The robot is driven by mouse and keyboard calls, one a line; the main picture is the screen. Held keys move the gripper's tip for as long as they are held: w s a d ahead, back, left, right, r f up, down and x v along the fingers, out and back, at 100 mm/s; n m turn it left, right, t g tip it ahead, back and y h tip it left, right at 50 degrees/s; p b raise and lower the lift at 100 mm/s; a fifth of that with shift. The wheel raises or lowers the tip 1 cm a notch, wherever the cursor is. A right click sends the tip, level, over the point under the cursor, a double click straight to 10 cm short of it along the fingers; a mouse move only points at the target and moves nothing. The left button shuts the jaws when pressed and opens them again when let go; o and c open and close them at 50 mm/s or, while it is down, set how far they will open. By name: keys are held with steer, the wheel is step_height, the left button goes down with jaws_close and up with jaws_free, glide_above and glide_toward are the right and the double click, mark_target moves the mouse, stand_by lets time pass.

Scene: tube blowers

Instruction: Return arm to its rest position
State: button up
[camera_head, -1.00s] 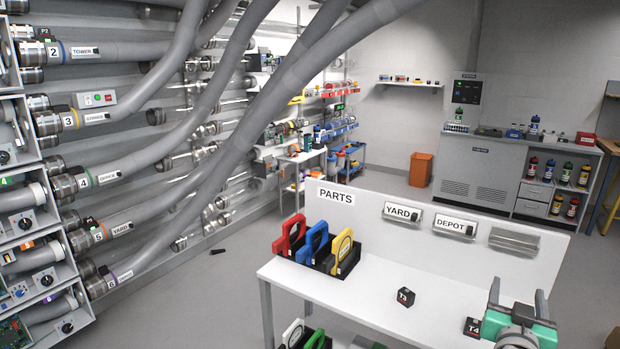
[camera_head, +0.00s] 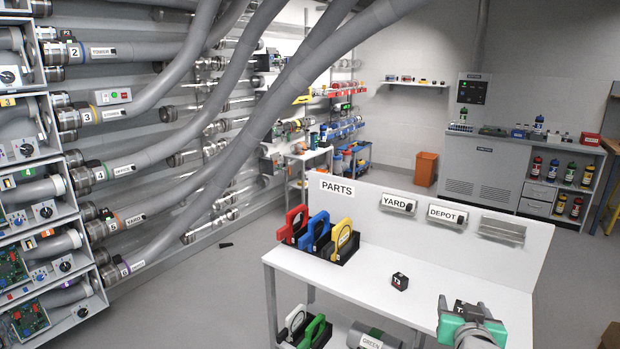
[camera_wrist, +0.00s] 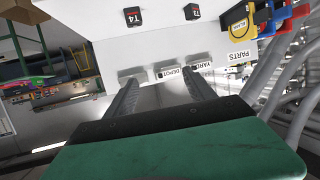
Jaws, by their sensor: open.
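My gripper (camera_head: 461,304) is green and grey, at the lower right of the head view, over the right end of the white parts table (camera_head: 345,280). Its two fingers stand apart with nothing between them; they also show spread in the wrist view (camera_wrist: 160,88). A black block marked T4 (camera_wrist: 134,17) is at the top of the wrist view; in the head view my gripper mostly hides it. A black block marked T3 (camera_head: 400,281) lies on the table, left of my gripper. Most of my arm is outside the head view.
Red, blue and yellow handled parts (camera_head: 318,231) stand in a black holder at the table's left. A back panel (camera_head: 450,255) carries YARD (camera_head: 398,204) and DEPOT (camera_head: 447,216) labels. Thick grey hoses (camera_head: 225,140) run from the left wall. The floor between wall and table is mostly clear.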

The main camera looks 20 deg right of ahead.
steer(key=w+a+f+n+g+y, duration=0.1)
steer(key=a+f+n+g+y, duration=0.2)
steer(key=a, duration=0.6)
steer(key=w+a+f+n+g+y, duration=0.1)
steer(key=a+f+y, duration=0.2)
steer(key=a+f, duration=0.45)
steer(key=s+a+f+n+g+y, duration=0.25)
steer(key=s+a+g, duration=0.35)
steer(key=s+a, duration=0.65)
steer(key=shift+n+t+h, duration=0.25)
steer(key=shift+t, duration=0.15)
steer(key=w+r, duration=0.1)
steer(key=w+a+r, duration=0.1)
steer(key=r, duration=0.1)
steer(key=w+r+p, duration=0.1)
steer(key=shift+w+a+r, duration=0.2)
steer(key=shift+a+r, duration=0.05)
steer(key=shift+a, duration=0.05)
